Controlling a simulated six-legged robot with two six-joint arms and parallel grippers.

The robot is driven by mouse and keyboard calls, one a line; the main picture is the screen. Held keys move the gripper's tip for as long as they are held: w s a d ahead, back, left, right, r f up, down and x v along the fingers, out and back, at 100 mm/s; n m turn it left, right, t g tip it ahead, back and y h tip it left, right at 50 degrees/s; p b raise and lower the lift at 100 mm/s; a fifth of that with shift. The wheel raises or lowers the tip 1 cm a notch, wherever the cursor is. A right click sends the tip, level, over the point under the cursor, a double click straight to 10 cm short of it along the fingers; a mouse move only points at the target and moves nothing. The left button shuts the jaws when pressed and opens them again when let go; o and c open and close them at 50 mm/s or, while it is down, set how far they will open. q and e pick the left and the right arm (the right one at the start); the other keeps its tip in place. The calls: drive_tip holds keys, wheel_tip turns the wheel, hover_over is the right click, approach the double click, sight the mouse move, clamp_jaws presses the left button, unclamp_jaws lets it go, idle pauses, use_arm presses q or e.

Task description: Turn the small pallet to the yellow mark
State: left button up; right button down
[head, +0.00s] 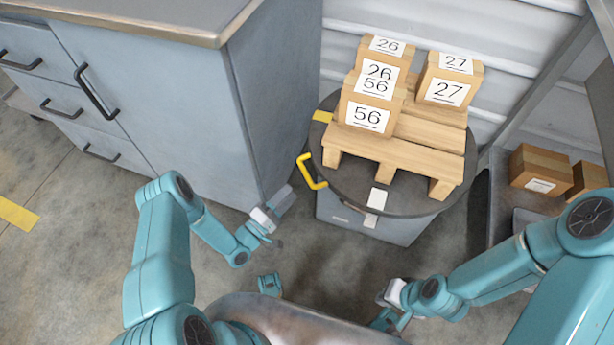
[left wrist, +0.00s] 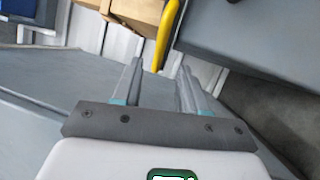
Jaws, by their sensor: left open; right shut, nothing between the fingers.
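A small wooden pallet (head: 405,155) lies on a dark round turntable (head: 345,180) and carries several labelled boxes, among them a 56 box (head: 366,115) and a 27 box (head: 449,90). A yellow mark (head: 322,116) shows at the turntable's far left edge. A yellow handle (head: 311,172) sticks out at its left rim. My left gripper (head: 283,200) is open and empty, left of and below the handle. In the left wrist view the handle (left wrist: 166,35) shows beyond the fingertips, apart from them. My right gripper (head: 383,318) is shut and empty, low in front of the turntable.
A grey cabinet (head: 190,95) with drawers stands close on the left of my left gripper. A shelf with brown boxes (head: 540,170) stands on the right. A white tab (head: 377,198) sits at the turntable's front edge. Another yellow floor strip (head: 18,215) lies far left.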

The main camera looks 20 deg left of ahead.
sight(306, 174)
use_arm(q)
drive_tip(key=b+x, duration=0.1)
drive_tip(key=x, duration=0.8)
drive_tip(key=shift+f, duration=0.1)
clamp_jaws()
